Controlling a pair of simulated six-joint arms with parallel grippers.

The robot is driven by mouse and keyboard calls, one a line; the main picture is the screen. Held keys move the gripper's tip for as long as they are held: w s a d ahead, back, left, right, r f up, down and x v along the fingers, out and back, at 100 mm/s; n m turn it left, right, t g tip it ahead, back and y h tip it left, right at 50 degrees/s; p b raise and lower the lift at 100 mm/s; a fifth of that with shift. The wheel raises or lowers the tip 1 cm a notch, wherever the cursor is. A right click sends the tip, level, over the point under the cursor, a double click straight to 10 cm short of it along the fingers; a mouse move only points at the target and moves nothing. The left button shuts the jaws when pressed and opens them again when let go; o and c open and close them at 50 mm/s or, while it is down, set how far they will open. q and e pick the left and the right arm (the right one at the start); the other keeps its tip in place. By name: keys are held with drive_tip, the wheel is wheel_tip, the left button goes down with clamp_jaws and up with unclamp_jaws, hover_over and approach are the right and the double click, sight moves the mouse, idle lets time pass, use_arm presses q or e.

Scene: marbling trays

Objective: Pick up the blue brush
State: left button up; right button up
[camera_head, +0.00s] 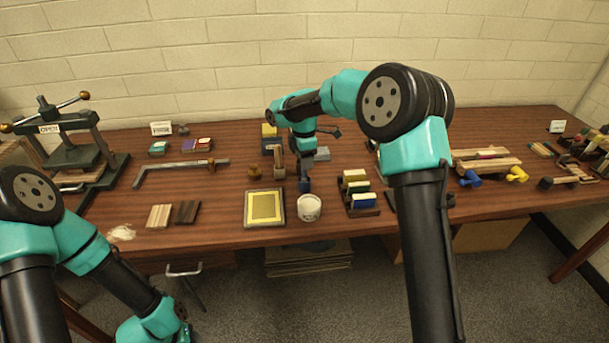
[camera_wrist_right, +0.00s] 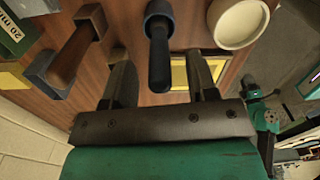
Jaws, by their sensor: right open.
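My right gripper (camera_wrist_right: 161,75) is open, with one finger on each side of the handle and a gap on both sides. In the head view the right gripper (camera_head: 304,155) is above the brush and small. My left arm is at the lower left; its gripper is outside the frame.
A wooden-handled block (camera_wrist_right: 75,50) stands close on one side of the brush, and the white tub (camera_head: 309,207) close on the other. The yellow-faced tray (camera_head: 248,208) lies in front. A rack of coloured blocks (camera_head: 360,207) stands to the right.

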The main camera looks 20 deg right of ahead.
sight(305, 173)
wheel_tip(305, 173, down, 2)
drive_tip(key=shift+f, duration=0.25)
drive_tip(key=shift+c, duration=0.5)
clamp_jaws()
